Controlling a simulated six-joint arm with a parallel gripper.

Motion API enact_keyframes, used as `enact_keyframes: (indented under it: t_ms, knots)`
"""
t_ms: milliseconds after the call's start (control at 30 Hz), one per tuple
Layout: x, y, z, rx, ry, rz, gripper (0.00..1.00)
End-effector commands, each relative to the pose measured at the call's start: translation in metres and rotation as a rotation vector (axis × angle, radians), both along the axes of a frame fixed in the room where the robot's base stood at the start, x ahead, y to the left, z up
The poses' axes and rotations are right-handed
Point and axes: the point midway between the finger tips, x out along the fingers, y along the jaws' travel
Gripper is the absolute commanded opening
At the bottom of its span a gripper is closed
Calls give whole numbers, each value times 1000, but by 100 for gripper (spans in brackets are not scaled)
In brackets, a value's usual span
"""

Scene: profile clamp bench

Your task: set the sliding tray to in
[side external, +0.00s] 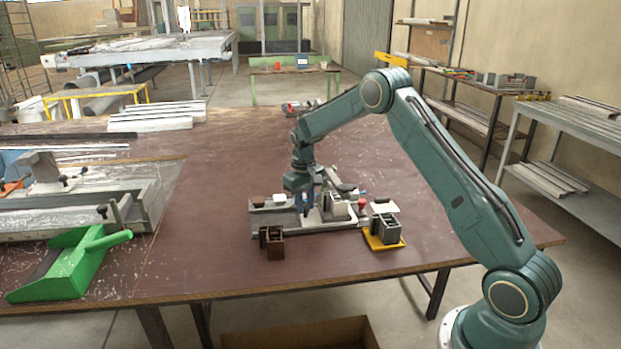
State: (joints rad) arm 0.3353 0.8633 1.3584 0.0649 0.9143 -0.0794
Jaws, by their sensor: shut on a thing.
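The grey clamp fixture (275,226) lies on the brown bench top near the middle of the side external view. It carries white blocks, a dark lever and a red knob. My gripper (311,207) points down at the middle of this fixture, its blue fingers shut on a small part there. The fingers and fixture parts hide most of that part. I cannot make out which piece of the fixture is the sliding tray, or its position.
A brown slotted block (272,243) stands in front of the fixture. A yellow tray (376,245) with grey profile pieces sits to its right. A green scoop (60,268) lies at left beside a metal machine. The bench between scoop and fixture is clear.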

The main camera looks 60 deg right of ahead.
Motion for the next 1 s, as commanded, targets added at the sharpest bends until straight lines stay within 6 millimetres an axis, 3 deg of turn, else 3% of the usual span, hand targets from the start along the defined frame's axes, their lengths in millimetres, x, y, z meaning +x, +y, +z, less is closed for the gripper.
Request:
enact_keyframes:
  t_ms: [100, 133, 233, 667, 1000]
  knots:
    - [-3, -5, 1, -5, 5, -16, 0]
    - [-3, -6, 1, -4, 6, -17, 29]
    - [-3, -5, 0, -4, 6, -16, 45]
    - [-2, -3, 4, -3, 4, -10, 45]
    - [-1, -2, 40, -4, 2, -10, 45]
